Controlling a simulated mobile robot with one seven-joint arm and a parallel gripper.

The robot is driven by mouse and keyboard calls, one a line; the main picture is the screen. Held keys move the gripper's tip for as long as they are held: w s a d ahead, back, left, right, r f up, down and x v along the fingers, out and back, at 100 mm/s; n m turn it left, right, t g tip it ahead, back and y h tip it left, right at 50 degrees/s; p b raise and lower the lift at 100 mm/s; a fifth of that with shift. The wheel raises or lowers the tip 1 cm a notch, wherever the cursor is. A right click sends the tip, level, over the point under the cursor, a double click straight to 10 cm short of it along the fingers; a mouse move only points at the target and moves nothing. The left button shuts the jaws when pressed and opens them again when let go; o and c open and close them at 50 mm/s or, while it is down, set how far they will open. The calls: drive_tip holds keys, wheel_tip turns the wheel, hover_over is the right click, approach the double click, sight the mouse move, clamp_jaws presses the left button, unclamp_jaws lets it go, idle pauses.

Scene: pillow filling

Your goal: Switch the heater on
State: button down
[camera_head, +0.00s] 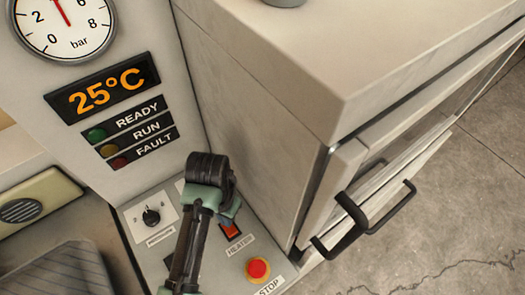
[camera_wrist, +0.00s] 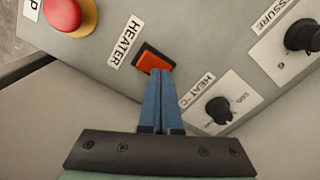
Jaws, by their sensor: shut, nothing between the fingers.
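The heater switch is an orange-red rocker in a black frame on the grey control panel, beside the HEATER label. It shows in the wrist view (camera_wrist: 152,60) just beyond my fingertips, and in the head view (camera_head: 231,230) partly hidden by my gripper. My gripper (camera_wrist: 161,72) is shut with nothing between its blue fingers. The fingertips are at the edge of the switch; I cannot tell whether they touch it. In the head view my gripper (camera_head: 230,218) points down at the panel. No lit lamp shows on the switch.
A red stop button (camera_head: 258,269) sits close to the switch. A heat knob (camera_wrist: 219,110) and a pressure knob (camera_wrist: 303,36) are on the same panel. The display (camera_head: 102,88) reads 25°C above the READY, RUN and FAULT lamps. A cabinet (camera_head: 270,120) stands close on the right.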

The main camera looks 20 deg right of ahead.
wheel_tip(320, 180, up, 6)
drive_tip(key=p, duration=0.6)
drive_tip(key=shift+r, duration=0.25)
drive_tip(key=shift+s+f, duration=0.1)
